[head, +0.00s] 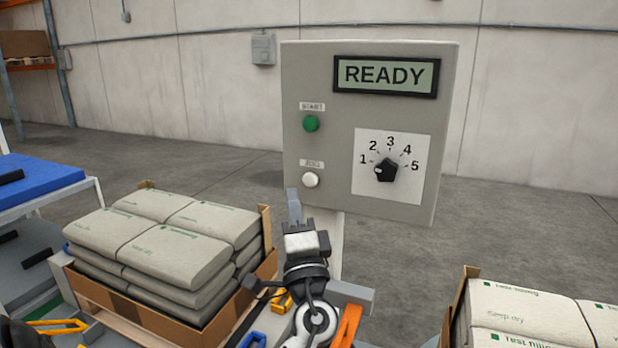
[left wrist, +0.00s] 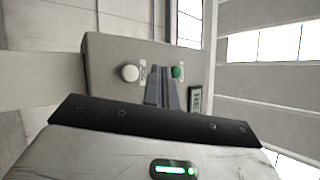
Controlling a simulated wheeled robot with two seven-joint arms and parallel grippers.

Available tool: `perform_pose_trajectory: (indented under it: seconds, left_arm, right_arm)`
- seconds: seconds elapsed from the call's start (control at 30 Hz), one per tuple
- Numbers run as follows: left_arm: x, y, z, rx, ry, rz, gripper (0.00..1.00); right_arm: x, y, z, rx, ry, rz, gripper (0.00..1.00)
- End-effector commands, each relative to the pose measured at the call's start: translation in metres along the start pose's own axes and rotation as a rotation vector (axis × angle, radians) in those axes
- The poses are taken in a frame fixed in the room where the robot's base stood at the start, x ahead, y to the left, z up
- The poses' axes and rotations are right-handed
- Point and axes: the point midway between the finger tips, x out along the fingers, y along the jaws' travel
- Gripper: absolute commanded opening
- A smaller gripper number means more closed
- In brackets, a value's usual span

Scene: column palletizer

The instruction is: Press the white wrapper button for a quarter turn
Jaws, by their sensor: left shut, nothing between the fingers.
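The white button (head: 311,180) sits at the lower left of the grey control panel (head: 320,60), below the green button (head: 311,123). My left gripper (head: 294,204) is shut and empty, its tips just below and left of the white button in the head view. In the left wrist view the shut fingers (left wrist: 162,85) point at the panel between the white button (left wrist: 130,73) and the green button (left wrist: 177,72). I cannot tell whether they touch the panel. The display (head: 386,76) reads READY. The black dial (head: 386,170) has its pointer near 1. My right gripper does not show.
A carton tray (head: 180,318) of stacked grey bags (head: 170,250) stands left of my arm. More bags (head: 530,310) stand at the lower right. A blue-topped table (head: 40,185) is at the left edge. Open floor lies behind the panel.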

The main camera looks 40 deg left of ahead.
Motion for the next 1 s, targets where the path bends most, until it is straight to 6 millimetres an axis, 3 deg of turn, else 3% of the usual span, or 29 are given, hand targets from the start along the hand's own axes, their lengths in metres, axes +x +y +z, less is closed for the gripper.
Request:
perform_pose_trajectory:
  seconds: [0.4, 1.0]
  left_arm:
    - [0.029, 0.023, -0.022, -0.001, 0.000, -0.001, 0.00]
    - [0.032, 0.024, -0.023, -0.001, 0.000, 0.000, 0.00]
  right_arm:
    - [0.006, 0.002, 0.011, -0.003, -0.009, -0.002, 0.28]
    - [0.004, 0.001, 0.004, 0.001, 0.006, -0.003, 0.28]
